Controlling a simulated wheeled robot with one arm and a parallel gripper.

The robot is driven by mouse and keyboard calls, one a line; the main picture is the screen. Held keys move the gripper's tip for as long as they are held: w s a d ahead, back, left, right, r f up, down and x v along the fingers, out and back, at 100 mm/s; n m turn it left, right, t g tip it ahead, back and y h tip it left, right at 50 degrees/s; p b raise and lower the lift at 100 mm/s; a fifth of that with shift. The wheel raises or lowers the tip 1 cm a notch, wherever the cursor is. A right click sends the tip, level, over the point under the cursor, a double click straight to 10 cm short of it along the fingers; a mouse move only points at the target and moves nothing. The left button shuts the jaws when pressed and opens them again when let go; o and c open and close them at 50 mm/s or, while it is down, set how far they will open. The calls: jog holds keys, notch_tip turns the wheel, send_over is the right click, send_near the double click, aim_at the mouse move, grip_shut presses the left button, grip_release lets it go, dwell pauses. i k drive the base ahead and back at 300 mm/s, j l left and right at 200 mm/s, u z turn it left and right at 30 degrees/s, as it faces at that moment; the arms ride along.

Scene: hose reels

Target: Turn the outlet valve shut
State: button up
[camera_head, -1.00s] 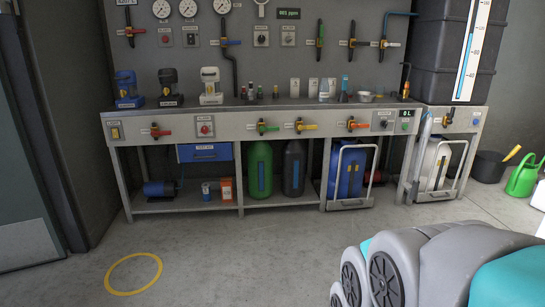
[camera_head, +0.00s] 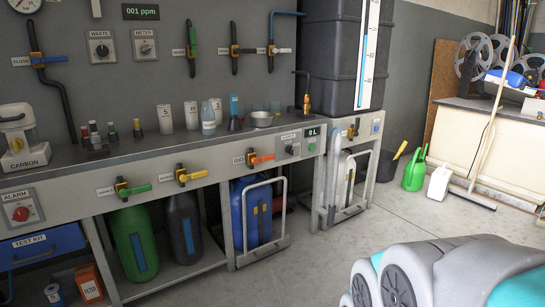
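Several lever valves show, and their labels are too small to read surely, so I cannot tell which is the outlet valve. On the bench front are a green-handled valve (camera_head: 124,190), a yellow-handled valve (camera_head: 184,176) and an orange-handled valve (camera_head: 254,159), all with levers roughly level. A small valve (camera_head: 352,131) sits farther right, under the dark tank (camera_head: 339,52). My gripper is not in view.
Under the bench stand a green drum (camera_head: 133,242), a dark drum (camera_head: 182,228) and a blue drum (camera_head: 253,211) on a trolley. A green watering can (camera_head: 414,172), white jug (camera_head: 439,182) and broom (camera_head: 470,197) stand right. Grey floor (camera_head: 310,255) is open before the bench.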

aim_at(356, 134)
jog(key=i+l+z, duration=0.25)
jog(key=i, duration=0.15)
jog(key=i+z, duration=0.3)
jog(key=i+j, duration=0.2)
jog(key=i, duration=0.25)
jog(key=i+j+u, duration=0.1)
jog(key=i+j, duration=0.15)
jog(key=i, duration=0.2)
